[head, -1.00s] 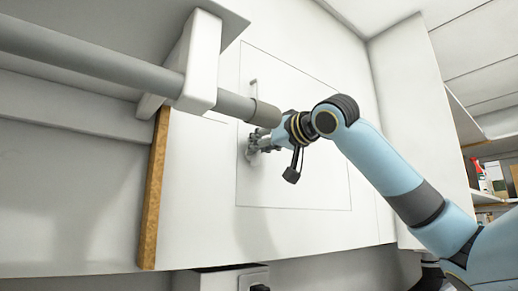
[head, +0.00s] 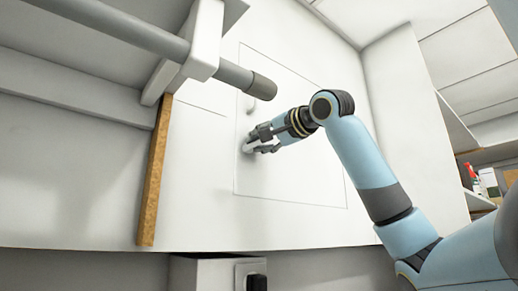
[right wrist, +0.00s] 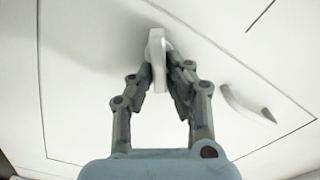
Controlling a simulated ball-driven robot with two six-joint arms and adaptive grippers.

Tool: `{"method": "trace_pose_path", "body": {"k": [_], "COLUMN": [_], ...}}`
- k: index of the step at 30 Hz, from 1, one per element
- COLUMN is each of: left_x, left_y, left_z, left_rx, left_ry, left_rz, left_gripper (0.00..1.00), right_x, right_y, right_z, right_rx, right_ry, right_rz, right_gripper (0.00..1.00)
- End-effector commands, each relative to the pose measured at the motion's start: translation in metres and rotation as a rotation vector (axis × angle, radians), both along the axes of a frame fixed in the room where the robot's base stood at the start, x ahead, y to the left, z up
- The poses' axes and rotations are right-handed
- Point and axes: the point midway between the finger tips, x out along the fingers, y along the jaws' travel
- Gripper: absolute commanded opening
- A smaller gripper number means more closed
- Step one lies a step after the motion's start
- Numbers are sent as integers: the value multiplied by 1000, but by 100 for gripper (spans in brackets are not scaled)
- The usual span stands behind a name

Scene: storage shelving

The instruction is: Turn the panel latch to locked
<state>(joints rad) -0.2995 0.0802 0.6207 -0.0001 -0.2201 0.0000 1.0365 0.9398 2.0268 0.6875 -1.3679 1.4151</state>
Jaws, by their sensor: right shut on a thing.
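The white panel (head: 290,185) is set in a white wall, its outline a thin line. The small white latch (head: 247,147) sits near the panel's left edge in the head view. In the right wrist view the latch (right wrist: 157,62) is a pale upright piece between my fingertips. My right gripper (head: 254,145) is shut on the latch; its fingers (right wrist: 163,75) flank it in the right wrist view. The fingers hide part of the latch, and I cannot tell its exact turn. My left gripper is not in view.
A curved white handle (right wrist: 247,104) is fixed on the panel beside the latch. A thick grey bar (head: 130,30) in a white bracket (head: 203,40) runs at upper left, its end close above the latch. A brown board edge (head: 155,175) stands left. Shelves with bottles (head: 471,176) are at right.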

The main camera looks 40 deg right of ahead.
Motion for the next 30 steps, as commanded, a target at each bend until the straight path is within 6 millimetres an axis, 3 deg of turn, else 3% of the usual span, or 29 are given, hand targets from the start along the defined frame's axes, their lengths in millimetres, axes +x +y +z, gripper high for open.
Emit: {"method": "trace_pose_path", "body": {"k": [15, 30], "left_x": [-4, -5], "left_y": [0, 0], "left_z": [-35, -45], "left_rx": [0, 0], "left_ry": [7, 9], "left_rz": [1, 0], "left_gripper": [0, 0], "right_x": [0, 0], "right_y": [-2, -3], "right_z": [-9, -10], "right_rx": [420, 565], "right_ry": [-46, -60], "right_rz": [0, -3], "right_gripper": [0, 0]}}
